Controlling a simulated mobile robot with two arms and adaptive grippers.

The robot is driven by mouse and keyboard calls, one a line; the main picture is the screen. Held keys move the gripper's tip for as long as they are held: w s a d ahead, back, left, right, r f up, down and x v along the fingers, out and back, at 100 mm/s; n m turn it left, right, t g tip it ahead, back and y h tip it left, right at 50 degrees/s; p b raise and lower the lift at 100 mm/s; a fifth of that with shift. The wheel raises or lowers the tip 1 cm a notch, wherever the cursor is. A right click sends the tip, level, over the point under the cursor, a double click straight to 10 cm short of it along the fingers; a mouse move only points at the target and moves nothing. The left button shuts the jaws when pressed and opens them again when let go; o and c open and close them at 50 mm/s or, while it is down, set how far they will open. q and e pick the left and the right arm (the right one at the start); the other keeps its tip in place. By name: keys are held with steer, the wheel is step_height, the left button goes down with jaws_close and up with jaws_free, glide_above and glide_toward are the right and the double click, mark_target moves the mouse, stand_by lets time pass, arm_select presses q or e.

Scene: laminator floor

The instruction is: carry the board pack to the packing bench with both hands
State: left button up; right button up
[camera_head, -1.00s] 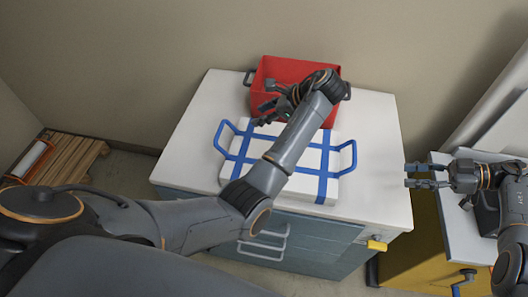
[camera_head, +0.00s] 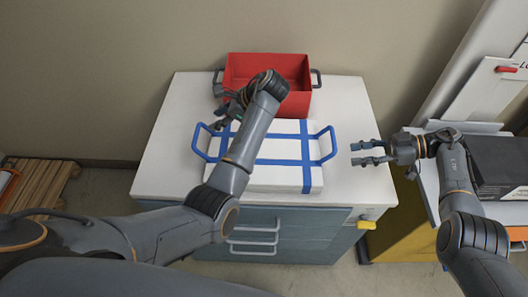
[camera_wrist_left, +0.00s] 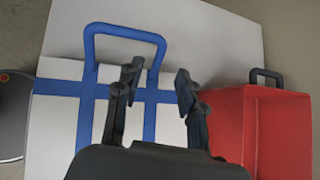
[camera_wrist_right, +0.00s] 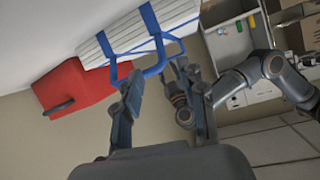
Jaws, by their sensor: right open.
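The board pack (camera_head: 270,177) is a flat white stack with blue straps and two blue loop handles. It lies on a white-topped cabinet (camera_head: 165,150). My left gripper (camera_head: 222,112) is open, above the pack's back left corner near its left handle (camera_head: 200,143). In the left wrist view the open fingers (camera_wrist_left: 158,75) show over the pack, with one side of that handle (camera_wrist_left: 155,65) between them in the picture. My right gripper (camera_head: 362,153) is open, just right of the right handle (camera_head: 330,147). In the right wrist view that handle (camera_wrist_right: 155,70) appears by the fingertips (camera_wrist_right: 157,78).
A red bin (camera_head: 295,95) with dark handles stands behind the pack. A yellow-sided unit (camera_head: 400,218) bearing a dark box (camera_head: 500,160) is at the right. A wooden pallet (camera_head: 40,185) lies on the floor at left. The cabinet has drawer handles and a yellow part in front.

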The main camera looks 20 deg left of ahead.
mark_target(205, 125)
arm_select(q)
steer(key=x, duration=0.8)
arm_select(e)
steer(key=x, duration=0.8)
arm_select(q)
jaws_close()
arm_select(e)
jaws_close()
steer(key=shift+w, duration=0.1)
